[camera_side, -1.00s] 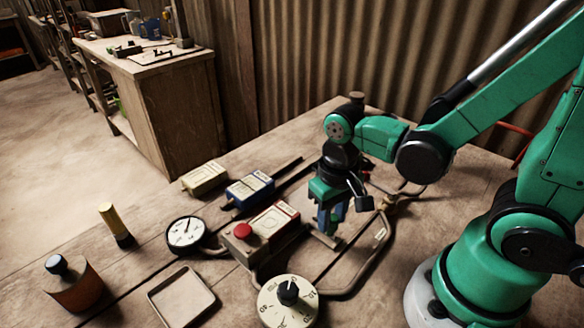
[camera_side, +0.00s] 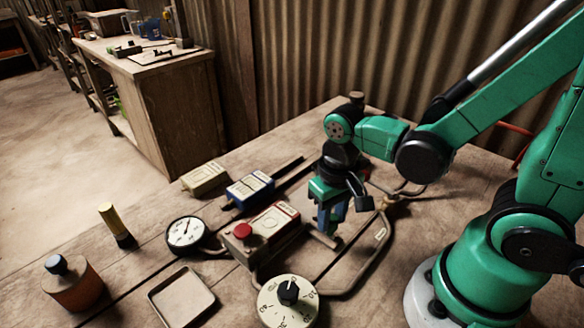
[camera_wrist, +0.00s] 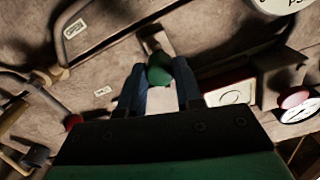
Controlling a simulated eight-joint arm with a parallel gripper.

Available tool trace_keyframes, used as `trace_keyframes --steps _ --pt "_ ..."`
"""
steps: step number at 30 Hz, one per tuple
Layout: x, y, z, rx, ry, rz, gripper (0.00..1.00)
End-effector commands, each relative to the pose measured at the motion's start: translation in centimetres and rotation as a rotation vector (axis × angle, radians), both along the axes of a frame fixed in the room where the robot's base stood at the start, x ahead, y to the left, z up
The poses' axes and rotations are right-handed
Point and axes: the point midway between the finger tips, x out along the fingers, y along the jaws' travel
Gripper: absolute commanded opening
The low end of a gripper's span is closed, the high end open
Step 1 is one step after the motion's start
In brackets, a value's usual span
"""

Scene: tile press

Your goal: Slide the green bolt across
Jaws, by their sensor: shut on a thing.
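The green bolt knob (camera_wrist: 159,70) shows in the wrist view between the two blue fingers of my gripper (camera_wrist: 160,84). The fingers are shut on it from both sides. A pale metal bar or plate (camera_wrist: 155,40) lies just beyond the knob on the bench. In the side view my gripper (camera_side: 329,228) points down at the bench, right of the red button box, and its fingers hide the knob. How far along its track the bolt sits cannot be told.
A box with a red button (camera_side: 243,231) stands close left of my gripper. A dial (camera_side: 288,300) and an empty tray (camera_side: 181,296) lie in front. A gauge (camera_side: 185,232) and blue box (camera_side: 250,189) are further left. A bent pipe (camera_side: 372,262) runs close on the right.

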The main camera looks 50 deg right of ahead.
Motion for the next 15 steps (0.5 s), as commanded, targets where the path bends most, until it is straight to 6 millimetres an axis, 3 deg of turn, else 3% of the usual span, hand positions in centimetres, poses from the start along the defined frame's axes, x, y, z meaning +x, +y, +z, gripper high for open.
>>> trace_keyframes --steps 4,15 --pt "0.4 0.0 0.0 0.0 0.0 0.0 0.0" --pt "4.4 0.0 0.0 0.0 0.0 -0.001 0.0"
